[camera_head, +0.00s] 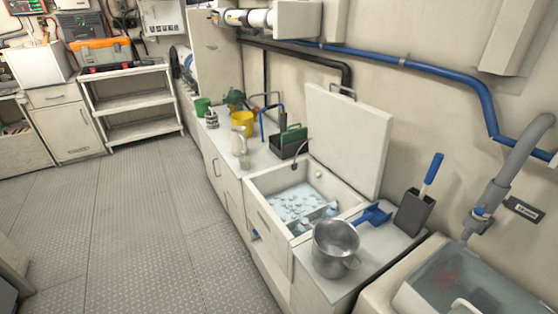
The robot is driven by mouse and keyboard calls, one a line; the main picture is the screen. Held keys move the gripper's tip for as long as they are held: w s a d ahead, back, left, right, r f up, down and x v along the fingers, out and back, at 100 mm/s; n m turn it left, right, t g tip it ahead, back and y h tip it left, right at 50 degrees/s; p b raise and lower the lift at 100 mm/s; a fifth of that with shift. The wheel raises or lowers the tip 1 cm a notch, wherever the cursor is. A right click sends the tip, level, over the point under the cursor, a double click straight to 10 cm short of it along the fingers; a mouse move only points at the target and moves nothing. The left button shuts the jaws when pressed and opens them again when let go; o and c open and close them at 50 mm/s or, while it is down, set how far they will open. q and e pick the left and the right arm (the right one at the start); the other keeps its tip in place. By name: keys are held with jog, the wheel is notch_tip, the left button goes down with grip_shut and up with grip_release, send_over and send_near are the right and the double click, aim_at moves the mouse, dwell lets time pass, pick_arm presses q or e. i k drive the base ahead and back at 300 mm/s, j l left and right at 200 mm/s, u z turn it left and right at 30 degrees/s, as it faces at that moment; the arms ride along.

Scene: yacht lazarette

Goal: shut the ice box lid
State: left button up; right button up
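The ice box (256,206) is built into the counter along the right wall, and its top is open. Ice cubes (297,202) and what looks like water lie inside it. Its white lid (345,137) stands upright, tilted back towards the wall behind the box. A metal handle (343,91) is on the lid's top edge. A thin dark curved piece (301,153) rises at the box's far left rim. Neither of my grippers is in view.
A metal pot (335,245), a blue scoop (373,215) and a dark holder (414,212) with a blue-handled tool stand right of the box. A green-black caddy (288,142), a pitcher (239,142) and a yellow bucket (243,121) stand beyond it. The floor (130,220) at left is clear.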

aim_at(350, 137)
jog(key=i+j+z, duration=0.1)
jog(key=i+j, duration=0.15)
jog(key=i+j+z, duration=0.1)
jog(key=j, duration=0.3)
jog(key=i+j+z, duration=0.15)
jog(key=i+j, duration=0.15)
jog(key=i+j+z, duration=0.1)
jog(key=j, duration=0.3)
jog(key=i+j+z, duration=0.1)
jog(key=i+j, duration=0.2)
jog(key=j, duration=0.05)
